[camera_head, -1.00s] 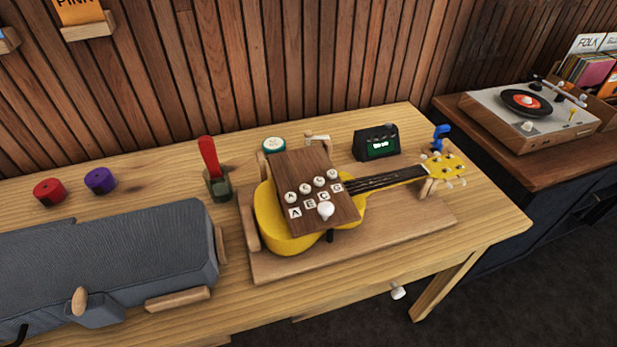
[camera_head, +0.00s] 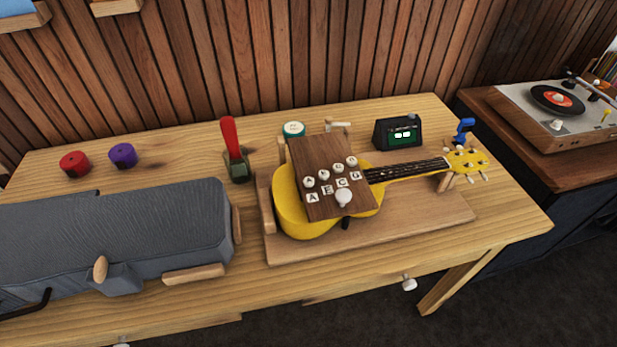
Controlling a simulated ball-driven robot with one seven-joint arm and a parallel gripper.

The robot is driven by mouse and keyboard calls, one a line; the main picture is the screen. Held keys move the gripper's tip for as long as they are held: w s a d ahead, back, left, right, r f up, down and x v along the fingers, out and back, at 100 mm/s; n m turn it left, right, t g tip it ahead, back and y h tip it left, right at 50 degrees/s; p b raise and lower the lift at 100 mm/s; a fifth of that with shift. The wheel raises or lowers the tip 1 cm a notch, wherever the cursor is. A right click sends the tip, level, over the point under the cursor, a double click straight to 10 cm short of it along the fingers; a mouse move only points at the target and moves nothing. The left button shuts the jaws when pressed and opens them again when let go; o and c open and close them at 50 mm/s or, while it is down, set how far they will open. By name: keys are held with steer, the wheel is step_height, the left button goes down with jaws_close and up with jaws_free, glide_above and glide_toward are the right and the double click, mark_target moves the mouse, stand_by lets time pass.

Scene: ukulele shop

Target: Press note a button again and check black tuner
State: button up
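A wooden note panel (camera_head: 328,153) rests over the body of a yellow ukulele (camera_head: 290,207). A larger white knob (camera_head: 343,197) is on the lower part of the panel. The black tuner (camera_head: 398,133) stands behind the ukulele's neck, its green screen lit with small white marks too small to read. My gripper is not in view.
The ukulele sits on a wooden base board (camera_head: 420,222). A grey case (camera_head: 110,240) fills the table's left front. A red-handled tool (camera_head: 233,150) stands between them. Red (camera_head: 75,164) and purple (camera_head: 123,155) rolls lie at back left. A turntable (camera_head: 550,112) is at right.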

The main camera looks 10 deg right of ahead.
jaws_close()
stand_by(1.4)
